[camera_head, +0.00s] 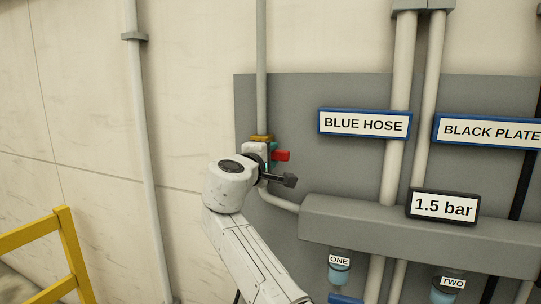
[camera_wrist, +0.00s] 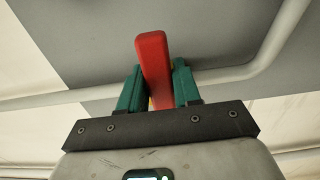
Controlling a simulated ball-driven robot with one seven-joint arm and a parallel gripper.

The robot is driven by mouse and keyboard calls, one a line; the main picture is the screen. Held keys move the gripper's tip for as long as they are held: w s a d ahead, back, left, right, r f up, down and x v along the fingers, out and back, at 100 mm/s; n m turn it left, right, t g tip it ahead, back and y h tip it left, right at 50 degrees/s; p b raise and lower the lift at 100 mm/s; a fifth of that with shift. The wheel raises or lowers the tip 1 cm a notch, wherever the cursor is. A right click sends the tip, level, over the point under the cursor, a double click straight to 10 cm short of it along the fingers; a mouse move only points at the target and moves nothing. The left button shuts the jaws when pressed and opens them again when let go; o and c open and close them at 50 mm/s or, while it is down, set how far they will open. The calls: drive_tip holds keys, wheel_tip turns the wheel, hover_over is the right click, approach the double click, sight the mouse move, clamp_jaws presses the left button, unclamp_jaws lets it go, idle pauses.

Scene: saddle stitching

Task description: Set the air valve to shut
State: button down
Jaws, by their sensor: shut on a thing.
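The air valve has a red lever handle (camera_head: 281,155) that points to the right in the head view. Its brass-coloured body (camera_head: 262,138) sits on a thin vertical pipe at the left edge of the grey panel. My gripper (camera_head: 274,154) is at the valve, with its green fingers on the lever. In the wrist view the red lever (camera_wrist: 154,70) stands between the two green fingers of my gripper (camera_wrist: 157,88), one on each side. The gripper is shut on the lever. My wrist and arm hide much of the valve body in the head view.
The grey panel (camera_head: 300,95) carries a "BLUE HOSE" sign (camera_head: 364,123), a "BLACK PLATE" sign (camera_head: 489,131) and a "1.5 bar" display (camera_head: 442,205). A grey manifold (camera_head: 350,226) lies right of my arm, with bowls ONE (camera_head: 339,270) and TWO (camera_head: 447,290) below. A yellow railing (camera_head: 68,250) stands lower left.

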drive_tip(key=shift+a+r, duration=0.1)
drive_tip(key=shift+a, duration=0.05)
drive_tip(key=c, duration=0.9)
unclamp_jaws()
drive_tip(key=b+v, duration=0.3)
drive_tip(key=v, duration=0.7)
drive_tip(key=shift+s+a+b, duration=0.1)
drive_tip(key=shift+s+b, duration=0.25)
